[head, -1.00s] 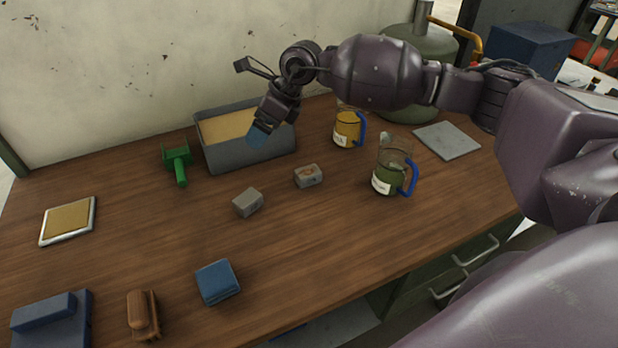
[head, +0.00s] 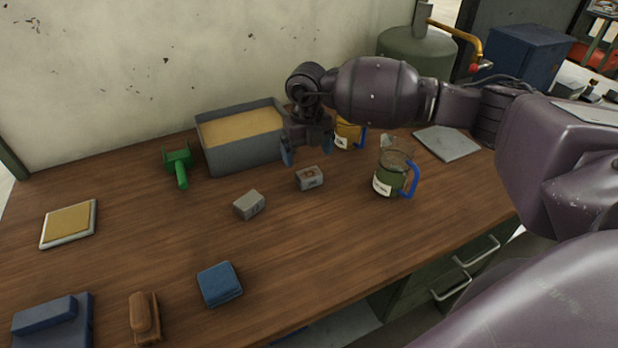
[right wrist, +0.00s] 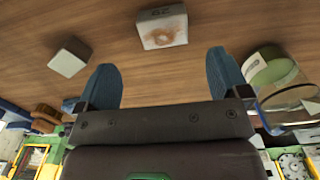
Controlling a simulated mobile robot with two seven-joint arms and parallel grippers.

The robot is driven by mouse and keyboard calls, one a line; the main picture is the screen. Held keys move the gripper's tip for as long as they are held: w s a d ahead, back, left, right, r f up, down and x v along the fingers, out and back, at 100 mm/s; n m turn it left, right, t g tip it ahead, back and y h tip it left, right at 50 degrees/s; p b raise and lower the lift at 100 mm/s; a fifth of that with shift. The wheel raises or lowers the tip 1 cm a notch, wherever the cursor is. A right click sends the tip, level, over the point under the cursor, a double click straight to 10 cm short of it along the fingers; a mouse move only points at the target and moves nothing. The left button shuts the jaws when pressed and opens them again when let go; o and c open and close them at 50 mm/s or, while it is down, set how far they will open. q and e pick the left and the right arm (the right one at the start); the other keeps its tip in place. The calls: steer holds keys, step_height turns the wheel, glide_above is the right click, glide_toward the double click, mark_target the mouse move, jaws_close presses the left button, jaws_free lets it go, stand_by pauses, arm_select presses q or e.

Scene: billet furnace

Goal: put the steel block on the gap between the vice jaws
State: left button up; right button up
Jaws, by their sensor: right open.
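Two small grey blocks lie on the bench. One (head: 310,179) has a rusty-brown mark and also shows ahead of the fingers in the right wrist view (right wrist: 163,27). The other, plainer one (head: 249,205) lies to its left, also at left in the right wrist view (right wrist: 69,58). I cannot tell which is the steel block. My right gripper (head: 307,150) is open and empty, pointing down just behind and above the marked block, its blue fingertips apart (right wrist: 164,80). A blue stepped body (head: 48,325) at bottom left may be the vice; its gap is not clear. My left gripper is out of view.
A grey sand-filled tray (head: 222,158) stands behind. A green jug (head: 388,180) and an amber jug (head: 346,133) stand to the right. A green forked tool (head: 179,165), blue block (head: 220,284), brown object (head: 144,316) and framed pad (head: 68,224) lie leftward.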

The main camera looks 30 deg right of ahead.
mark_target(309, 172)
steer(key=f, duration=0.7)
steer(key=shift+d+f, duration=0.2)
steer(key=shift+f, duration=0.1)
steer(key=shift+w+r, duration=0.1)
steer(key=shift+r, duration=0.05)
steer(key=c, duration=1.5)
